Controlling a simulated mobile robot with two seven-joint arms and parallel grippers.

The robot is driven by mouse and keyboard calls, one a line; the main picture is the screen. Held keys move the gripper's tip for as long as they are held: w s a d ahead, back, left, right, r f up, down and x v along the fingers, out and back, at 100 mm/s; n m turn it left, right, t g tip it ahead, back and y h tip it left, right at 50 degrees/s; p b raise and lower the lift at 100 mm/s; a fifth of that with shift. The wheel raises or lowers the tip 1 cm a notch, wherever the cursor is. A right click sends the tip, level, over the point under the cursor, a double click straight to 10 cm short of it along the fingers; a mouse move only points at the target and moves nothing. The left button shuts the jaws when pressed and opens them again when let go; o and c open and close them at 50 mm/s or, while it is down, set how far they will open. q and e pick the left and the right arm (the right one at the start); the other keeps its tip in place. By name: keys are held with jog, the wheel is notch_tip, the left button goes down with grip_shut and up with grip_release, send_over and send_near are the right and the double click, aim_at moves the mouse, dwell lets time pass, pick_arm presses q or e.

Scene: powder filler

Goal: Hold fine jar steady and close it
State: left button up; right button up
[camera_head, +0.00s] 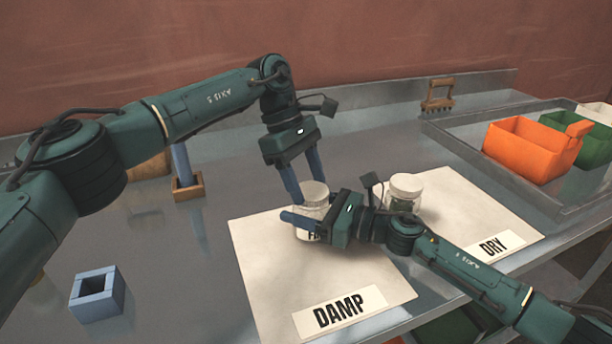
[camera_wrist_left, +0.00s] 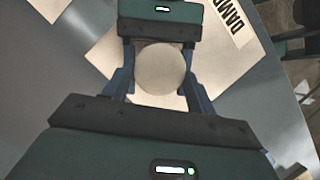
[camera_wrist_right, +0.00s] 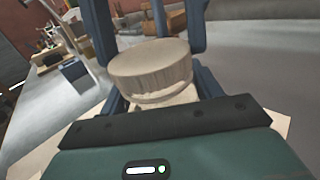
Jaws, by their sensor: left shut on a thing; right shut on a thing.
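The fine jar (camera_head: 312,235) is a small clear jar with a partly hidden label, standing on the sheet marked DAMP (camera_head: 262,262). Its pale round lid (camera_wrist_left: 160,68) sits on top; it also shows in the right wrist view (camera_wrist_right: 150,68). I cannot tell how tightly it sits. My left gripper (camera_head: 304,190) points down from above, its blue fingers on either side of the lid, shut on it. My right gripper (camera_head: 312,222) comes in level from the right, shut around the jar body below the lid, and hides part of it.
A grey tray (camera_head: 462,150) with orange (camera_head: 525,150) and green bins is at right.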

grip_shut()
pick_arm(q)
jog(key=shift+w+d+m+y, duration=0.15)
jog(key=shift+m+y, duration=0.15)
jog(key=shift+m, duration=0.5)
jog(key=shift+m+g, duration=0.5)
jog(key=shift+m, duration=0.3)
jog(key=o, duration=0.9)
jog(key=shift+o, duration=0.2)
jog(key=shift+r, duration=0.1)
jog(key=shift+r, duration=2.2)
